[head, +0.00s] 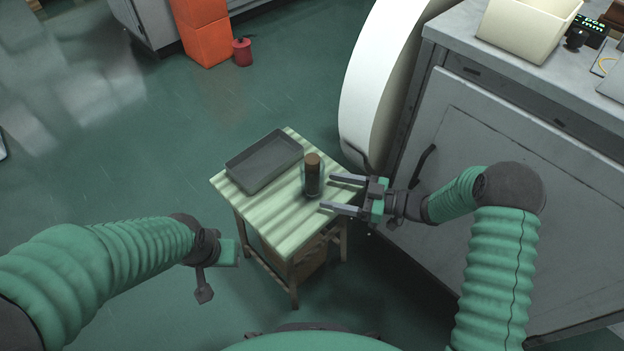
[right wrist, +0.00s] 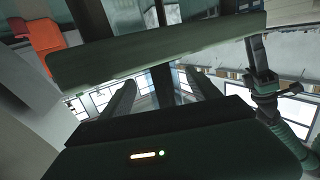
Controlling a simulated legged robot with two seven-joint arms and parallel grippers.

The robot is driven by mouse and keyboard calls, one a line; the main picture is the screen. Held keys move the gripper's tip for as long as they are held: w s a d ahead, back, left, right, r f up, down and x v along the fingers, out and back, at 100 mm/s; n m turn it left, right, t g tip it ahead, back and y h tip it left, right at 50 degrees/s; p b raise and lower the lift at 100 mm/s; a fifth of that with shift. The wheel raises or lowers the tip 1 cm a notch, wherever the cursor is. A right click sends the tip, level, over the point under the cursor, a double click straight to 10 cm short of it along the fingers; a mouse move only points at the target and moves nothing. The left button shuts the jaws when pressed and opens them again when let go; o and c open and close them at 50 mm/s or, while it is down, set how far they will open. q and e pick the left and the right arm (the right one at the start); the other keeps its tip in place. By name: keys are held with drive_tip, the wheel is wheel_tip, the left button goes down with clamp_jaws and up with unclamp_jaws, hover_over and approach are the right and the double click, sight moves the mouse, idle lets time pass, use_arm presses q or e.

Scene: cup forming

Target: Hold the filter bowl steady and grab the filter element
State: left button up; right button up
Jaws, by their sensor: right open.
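The filter element (head: 313,161) is a brown cylinder standing upright in the head view. It sits inside the filter bowl (head: 314,190), a dark, see-through cup on the small table (head: 281,225). My right gripper (head: 327,192) is open, its two grey fingers pointing left at the bowl from its right side. The fingertips are very close to the bowl; I cannot tell whether they touch it. My left gripper (head: 226,252) is left of the table and below the tabletop's left edge in the picture, away from the bowl. Its fingers do not show clearly. The right wrist view does not clearly show the bowl.
A grey tray (head: 264,160) lies on the table left of the bowl. A grey cabinet (head: 520,170) stands at the right, with a cream bin (head: 527,28) on top. A large white rounded body (head: 385,80) is behind the table. The floor at the left is clear.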

sight(317, 187)
drive_tip(key=x, duration=0.5)
drive_tip(key=shift+a, duration=0.1)
drive_tip(key=c, duration=0.8)
drive_tip(key=shift+c, duration=0.3)
